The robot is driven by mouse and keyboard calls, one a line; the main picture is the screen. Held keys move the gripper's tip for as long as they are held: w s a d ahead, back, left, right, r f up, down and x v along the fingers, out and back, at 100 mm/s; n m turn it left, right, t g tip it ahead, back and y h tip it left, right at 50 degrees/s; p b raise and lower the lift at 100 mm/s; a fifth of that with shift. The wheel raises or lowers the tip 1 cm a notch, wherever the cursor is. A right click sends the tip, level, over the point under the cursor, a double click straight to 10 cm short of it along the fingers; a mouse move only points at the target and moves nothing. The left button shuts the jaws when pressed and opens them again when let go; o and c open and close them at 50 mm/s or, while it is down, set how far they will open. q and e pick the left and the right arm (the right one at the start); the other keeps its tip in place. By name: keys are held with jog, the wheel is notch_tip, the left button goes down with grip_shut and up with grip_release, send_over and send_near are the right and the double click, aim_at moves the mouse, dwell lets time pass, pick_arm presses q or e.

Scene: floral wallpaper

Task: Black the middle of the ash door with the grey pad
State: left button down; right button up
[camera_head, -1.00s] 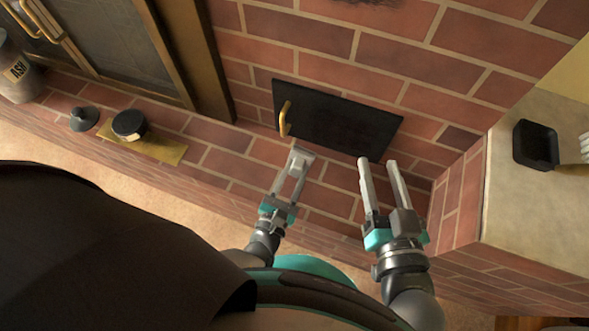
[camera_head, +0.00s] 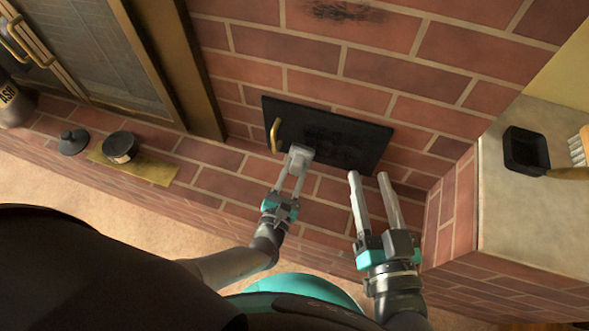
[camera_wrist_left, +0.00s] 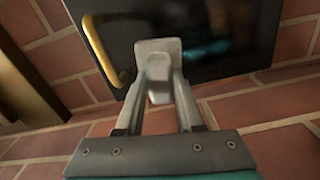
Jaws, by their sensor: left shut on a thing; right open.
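The ash door (camera_head: 345,139) is a dark panel with a brass handle (camera_head: 275,135) at its left, set low in the brick wall. My left gripper (camera_head: 297,163) is shut on the grey pad (camera_head: 301,152), which overlaps the door's lower left part, right of the handle. In the left wrist view the pad (camera_wrist_left: 158,47) stands in front of the door (camera_wrist_left: 225,35), with the handle (camera_wrist_left: 101,50) to its left. I cannot tell whether the pad touches the door. My right gripper (camera_head: 368,180) is open and empty, below the door's right part.
A round black tin (camera_head: 120,147) stands on a brass plate (camera_head: 150,168) on the brick ledge, beside a dark knobbed lid (camera_head: 73,141). An ash canister (camera_head: 14,100) is at far left. A black tray (camera_head: 526,150) and a brush (camera_head: 577,158) lie on the right-hand shelf.

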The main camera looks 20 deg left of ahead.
pick_arm(q)
jog(key=shift+w, duration=1)
jog(key=shift+d, duration=0.1)
jog(key=shift+s+d, duration=0.15)
jog(key=shift+d, duration=1.8)
jog(key=shift+w+a, duration=0.15)
jog(key=shift+a, duration=0.9)
jog(key=shift+w+a, duration=0.1)
jog(key=shift+a, duration=0.95)
jog(key=shift+s, duration=0.1)
jog(key=shift+s+p, duration=0.5)
jog(key=shift+s, duration=2.45)
jog(key=shift+s, duration=1.5)
